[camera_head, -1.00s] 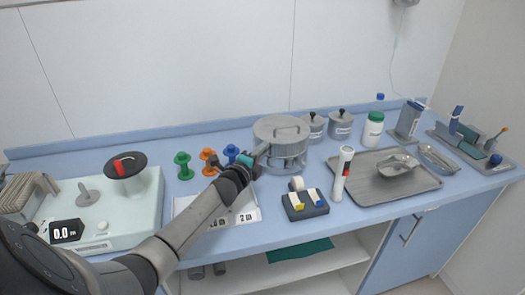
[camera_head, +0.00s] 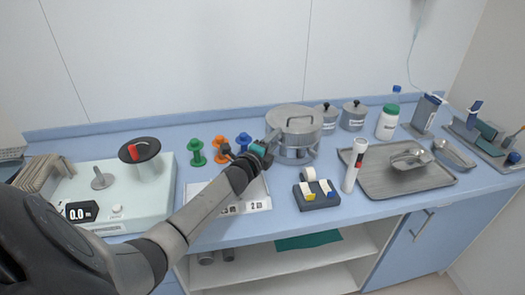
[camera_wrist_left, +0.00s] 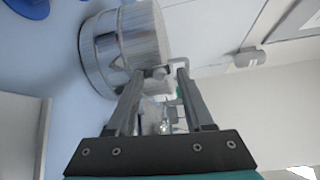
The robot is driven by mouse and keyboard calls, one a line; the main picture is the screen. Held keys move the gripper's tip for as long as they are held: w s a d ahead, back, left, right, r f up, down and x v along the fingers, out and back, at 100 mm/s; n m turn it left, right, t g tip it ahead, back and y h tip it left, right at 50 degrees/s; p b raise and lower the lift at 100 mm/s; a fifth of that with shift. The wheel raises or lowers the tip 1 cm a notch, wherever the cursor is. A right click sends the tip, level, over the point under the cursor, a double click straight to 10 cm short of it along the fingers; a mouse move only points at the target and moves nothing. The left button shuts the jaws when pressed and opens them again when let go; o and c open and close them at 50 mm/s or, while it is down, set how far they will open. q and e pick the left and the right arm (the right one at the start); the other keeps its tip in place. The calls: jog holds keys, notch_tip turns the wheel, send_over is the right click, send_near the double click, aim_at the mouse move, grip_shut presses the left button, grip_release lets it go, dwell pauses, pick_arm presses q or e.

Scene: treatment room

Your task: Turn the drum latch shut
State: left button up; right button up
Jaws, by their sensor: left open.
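The grey metal drum (camera_head: 293,150) with a handled lid stands near the back of the counter, left of centre. My left gripper (camera_head: 270,143) is at its left front side, with its jaws pointing towards the drum. In the left wrist view the gripper (camera_wrist_left: 160,74) is open, and the drum (camera_wrist_left: 105,62) lies just beyond the fingers, to the upper left. A small pale part, possibly the latch (camera_wrist_left: 157,86), shows between the fingers. I cannot tell whether the fingers touch it or which way it is turned. My right gripper is not in view.
A white labelled sheet or tray (camera_head: 255,203) lies below my left arm. A tape dispenser (camera_head: 318,200), a white tube (camera_head: 353,165) and a metal tray (camera_head: 420,185) are to the right. Two lidded pots (camera_head: 353,117) stand behind.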

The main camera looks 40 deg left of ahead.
pick_arm(q)
jog(key=s+d+r+p, duration=0.1)
jog(key=s+d, duration=0.1)
jog(key=s, duration=1.2)
jog(key=shift+s+d+p, duration=0.15)
jog(key=shift+s+p, duration=0.15)
jog(key=shift+r, duration=0.1)
